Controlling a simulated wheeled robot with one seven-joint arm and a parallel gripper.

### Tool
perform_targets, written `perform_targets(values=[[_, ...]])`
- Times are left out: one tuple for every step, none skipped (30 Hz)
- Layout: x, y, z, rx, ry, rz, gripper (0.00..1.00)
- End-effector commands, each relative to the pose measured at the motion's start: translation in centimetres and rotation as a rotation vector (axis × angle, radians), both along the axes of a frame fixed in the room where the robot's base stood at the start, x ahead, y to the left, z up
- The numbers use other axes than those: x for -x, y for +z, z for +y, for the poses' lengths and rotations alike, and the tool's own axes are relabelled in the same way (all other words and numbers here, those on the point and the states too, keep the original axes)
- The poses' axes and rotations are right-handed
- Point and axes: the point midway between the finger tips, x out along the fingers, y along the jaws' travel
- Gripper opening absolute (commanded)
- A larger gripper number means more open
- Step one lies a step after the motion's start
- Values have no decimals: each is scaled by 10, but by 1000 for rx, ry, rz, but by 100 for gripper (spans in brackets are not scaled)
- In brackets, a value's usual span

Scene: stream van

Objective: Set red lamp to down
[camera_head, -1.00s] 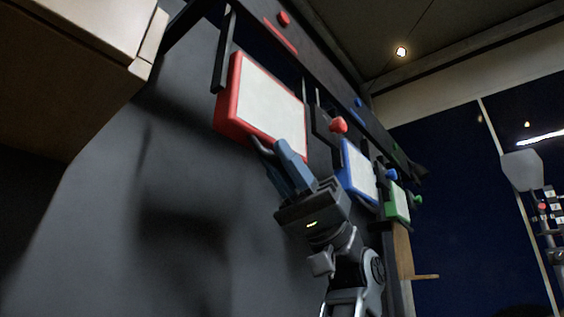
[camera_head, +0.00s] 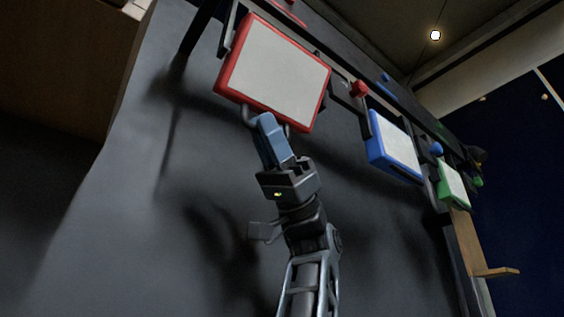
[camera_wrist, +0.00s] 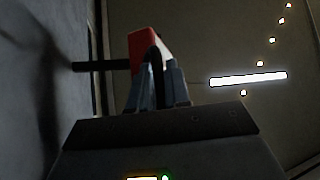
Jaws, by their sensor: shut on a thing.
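The red lamp (camera_head: 276,68) is a white panel in a red frame, mounted on the dark wall at the upper middle of the head view. A dark handle loop (camera_head: 247,116) hangs from its lower edge. My gripper (camera_head: 265,122) is below the lamp, its blue fingers shut on this handle. In the wrist view, the lamp's red side (camera_wrist: 148,45) shows just beyond the fingers (camera_wrist: 158,85), with the dark handle between them.
A blue-framed lamp (camera_head: 394,147) and a green-framed lamp (camera_head: 454,185) hang to the right along a dark rail. A red knob (camera_head: 359,89) sits right of the red lamp. A wooden cabinet (camera_head: 70,75) is at upper left.

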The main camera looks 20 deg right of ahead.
Motion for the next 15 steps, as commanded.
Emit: perform_targets(values=[[-4, 2, 0, -10, 2, -28, 0], [-6, 3, 1, -16, 1, -45, 0], [-7, 4, 1, -24, 1, -67, 0], [-8, 4, 1, -29, 1, -84, 0], [-9, 4, 2, -27, -1, -81, 0], [-10, 4, 2, -26, -1, -79, 0], [-11, 5, 2, -26, -2, -78, 0], [-12, 5, 2, -26, -1, -78, 0], [-12, 6, 3, -26, -1, -78, 0], [-13, 6, 3, -26, -2, -77, 0], [-13, 7, 3, -26, -2, -77, 0], [-14, 7, 3, -25, -2, -77, 0], [-14, 7, 3, -25, -2, -77, 0], [-14, 7, 3, -26, -2, -77, 0], [-14, 8, 3, -26, -3, -76, 0]])
